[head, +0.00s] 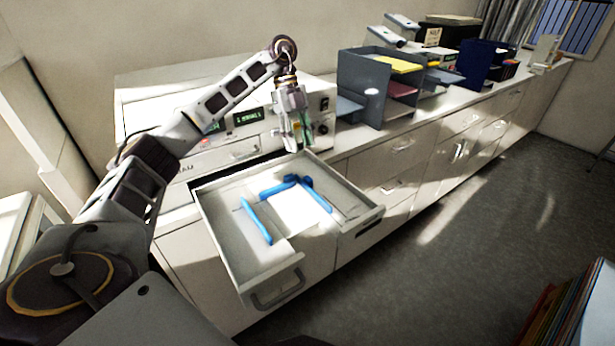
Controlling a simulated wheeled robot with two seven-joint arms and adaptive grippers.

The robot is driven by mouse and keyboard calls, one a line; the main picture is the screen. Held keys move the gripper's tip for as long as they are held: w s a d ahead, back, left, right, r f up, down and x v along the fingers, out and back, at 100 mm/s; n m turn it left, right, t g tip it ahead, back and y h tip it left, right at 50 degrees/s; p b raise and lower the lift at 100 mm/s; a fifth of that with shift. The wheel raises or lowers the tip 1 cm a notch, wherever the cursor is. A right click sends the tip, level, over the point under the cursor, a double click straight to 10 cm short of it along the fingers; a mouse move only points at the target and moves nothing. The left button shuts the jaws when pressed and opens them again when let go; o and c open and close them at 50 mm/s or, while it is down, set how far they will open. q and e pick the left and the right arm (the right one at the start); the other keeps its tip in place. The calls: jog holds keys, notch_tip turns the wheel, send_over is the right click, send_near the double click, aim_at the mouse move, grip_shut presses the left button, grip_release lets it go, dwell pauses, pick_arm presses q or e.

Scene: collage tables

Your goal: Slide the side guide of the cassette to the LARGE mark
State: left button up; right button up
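The cassette (222,232) is a pale, open tray pulled out of the white machine, with a grey handle at its front. A long blue guide (257,221) lies along its left part. Another blue guide (317,197) lies to the right, with a blue piece (291,179) at its back end. White paper or a pale plate lies between the guides. Size marks are too small to read. My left gripper (299,150) points down above the back edge of the cassette, apart from the guides. Its finger opening is unclear. My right gripper is out of view.
The white machine (140,98) with a lit display stands behind the cassette. A grey shelf tray (360,85) with coloured paper stands to the right on the long counter. Coloured folders (560,310) are at the lower right. The air above the cassette's front is clear.

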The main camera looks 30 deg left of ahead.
aim_at(308, 178)
pick_arm(q)
jog(key=shift+p+x, duration=0.3)
jog(key=shift+x, duration=5)
grip_shut()
